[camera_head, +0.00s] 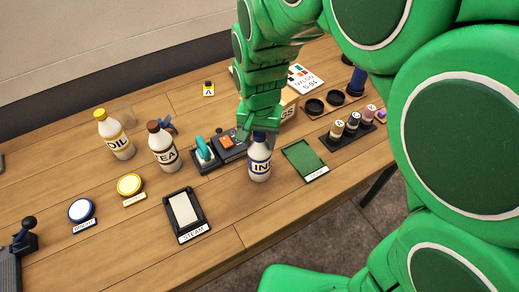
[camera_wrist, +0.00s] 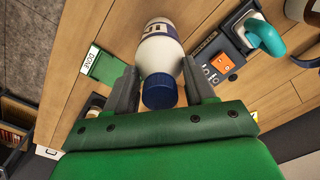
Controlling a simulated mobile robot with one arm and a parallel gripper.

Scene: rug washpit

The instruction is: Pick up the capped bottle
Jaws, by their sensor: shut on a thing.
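A white bottle with a dark blue cap and a label starting "IN" (camera_head: 259,168) stands upright near the middle of the table. My gripper (camera_head: 258,138) reaches down over it and is shut on it, one finger on each side. In the wrist view the bottle (camera_wrist: 160,52) lies between the two fingers (camera_wrist: 161,72), its blue cap towards the palm. I cannot tell whether its base touches the table. Two other capped bottles stand to the left: a brown-capped "TEA" bottle (camera_head: 163,150) and a yellow-capped "OIL" bottle (camera_head: 115,138).
A dark device with an orange switch (camera_head: 228,142) and a teal-handled item (camera_head: 204,150) are close on the bottle's left. A green "DONE" pad (camera_head: 304,160) lies right, with a rack of small bottles (camera_head: 350,127) beyond. A "STEAM" tray (camera_head: 185,212) is front left.

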